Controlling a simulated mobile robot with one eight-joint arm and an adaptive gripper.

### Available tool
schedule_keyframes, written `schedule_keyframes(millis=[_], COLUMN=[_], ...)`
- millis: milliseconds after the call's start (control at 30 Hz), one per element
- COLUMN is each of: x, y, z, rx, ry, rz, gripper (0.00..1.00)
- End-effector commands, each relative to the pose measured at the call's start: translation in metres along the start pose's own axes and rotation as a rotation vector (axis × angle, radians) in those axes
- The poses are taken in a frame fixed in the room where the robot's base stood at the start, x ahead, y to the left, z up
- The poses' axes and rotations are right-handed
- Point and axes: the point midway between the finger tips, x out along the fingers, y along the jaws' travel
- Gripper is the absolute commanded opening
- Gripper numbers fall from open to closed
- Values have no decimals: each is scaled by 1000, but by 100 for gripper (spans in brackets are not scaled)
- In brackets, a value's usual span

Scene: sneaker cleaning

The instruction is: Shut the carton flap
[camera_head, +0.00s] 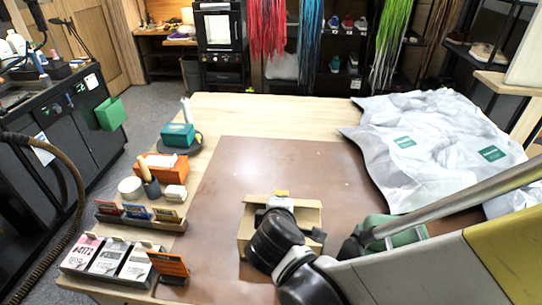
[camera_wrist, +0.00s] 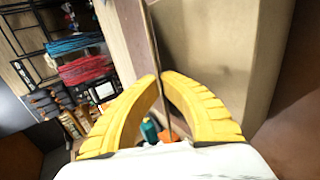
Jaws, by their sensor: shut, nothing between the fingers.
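The tan cardboard carton (camera_head: 247,227) stands on the brown mat in the head view. My dark arm end covers its middle and front, so the flap's position cannot be told there. A small yellow part of my gripper (camera_head: 282,194) shows at the carton's back edge. In the wrist view, my gripper's yellow fingers (camera_wrist: 161,76) come together at their tips, with nothing held. A broad tan face, apparently the carton (camera_wrist: 212,55), lies close beside them on the right. A thin upright edge passes by the fingertips; whether it touches them cannot be told.
The brown mat (camera_head: 225,180) is bare left of and behind the carton. Silvery bags (camera_head: 425,135) cover the right back of the table. A green-topped item (camera_head: 400,232) lies right of the carton, partly behind my arm. Cards (camera_head: 105,257) and small boxes line the left edge.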

Motion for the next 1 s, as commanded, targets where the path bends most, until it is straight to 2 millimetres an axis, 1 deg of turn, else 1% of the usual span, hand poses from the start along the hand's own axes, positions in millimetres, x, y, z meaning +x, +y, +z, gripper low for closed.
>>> schedule_keyframes(millis=[33, 300, 767, 833, 867, 1000], x=[2, 1, 0, 0, 0, 0], y=[-5, -6, -5, -5, -5, -6], z=[0, 0, 0, 0, 0, 0], rx=[-2, 0, 0, 0, 0, 0], ry=[0, -1, -2, -2, -2, -2], rz=[21, 89, 98, 98, 98, 98], gripper=[0, 0, 0, 20, 25, 25])
